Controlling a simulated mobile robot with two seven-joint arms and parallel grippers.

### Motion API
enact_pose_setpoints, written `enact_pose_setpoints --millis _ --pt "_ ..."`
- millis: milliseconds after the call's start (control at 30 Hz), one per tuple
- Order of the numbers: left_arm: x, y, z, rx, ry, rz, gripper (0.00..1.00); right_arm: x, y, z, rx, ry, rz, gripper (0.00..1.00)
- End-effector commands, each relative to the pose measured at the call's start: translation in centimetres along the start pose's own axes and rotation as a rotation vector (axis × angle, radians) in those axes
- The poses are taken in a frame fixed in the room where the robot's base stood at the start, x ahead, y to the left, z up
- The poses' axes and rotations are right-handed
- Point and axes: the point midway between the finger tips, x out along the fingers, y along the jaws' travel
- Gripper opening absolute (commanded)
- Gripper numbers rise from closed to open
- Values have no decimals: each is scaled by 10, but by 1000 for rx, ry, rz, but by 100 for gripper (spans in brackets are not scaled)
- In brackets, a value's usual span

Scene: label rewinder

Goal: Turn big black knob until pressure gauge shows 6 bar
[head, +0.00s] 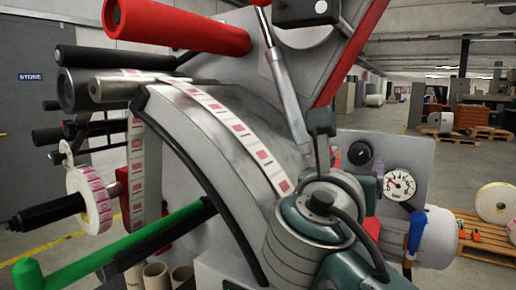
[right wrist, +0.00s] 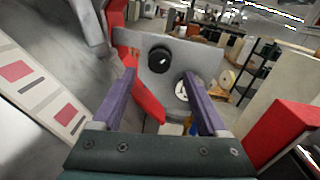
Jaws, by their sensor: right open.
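The big black knob (head: 360,153) sits on a grey panel of the machine, with a small white mark on its face. The white round pressure gauge (head: 399,185) is right of and below it; its needle seems to point up and left, but the figures are too small to read. In the right wrist view the knob (right wrist: 159,60) shows beyond and between the purple fingertips, and the gauge (right wrist: 181,90) is partly hidden by the right finger. My right gripper (right wrist: 158,75) is open and empty, apart from the knob. In the head view its dark body (head: 321,123) is left of the knob. My left gripper is out of view.
A label strip (head: 240,130) runs over the curved grey plate. A red roller (head: 176,25) and a red frame edge (right wrist: 150,97) are close by. A blue-handled valve (head: 416,232) is below the gauge. Label rolls (head: 497,203) lie on a pallet at right.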

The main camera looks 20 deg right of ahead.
Motion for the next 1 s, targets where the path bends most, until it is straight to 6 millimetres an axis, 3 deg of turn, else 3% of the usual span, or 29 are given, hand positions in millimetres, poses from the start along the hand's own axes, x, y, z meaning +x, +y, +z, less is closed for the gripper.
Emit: enact_pose_setpoints --millis 100,300,700,1000 --pt "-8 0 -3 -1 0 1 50 25 -1 3 -1 -1 -2 76" --pt "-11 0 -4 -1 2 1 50 50 -1 1 2 1 -1 76" --pt "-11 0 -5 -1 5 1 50 58 -1 -1 4 2 0 75" --pt "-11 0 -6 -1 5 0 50 57 -1 -1 4 3 0 41"
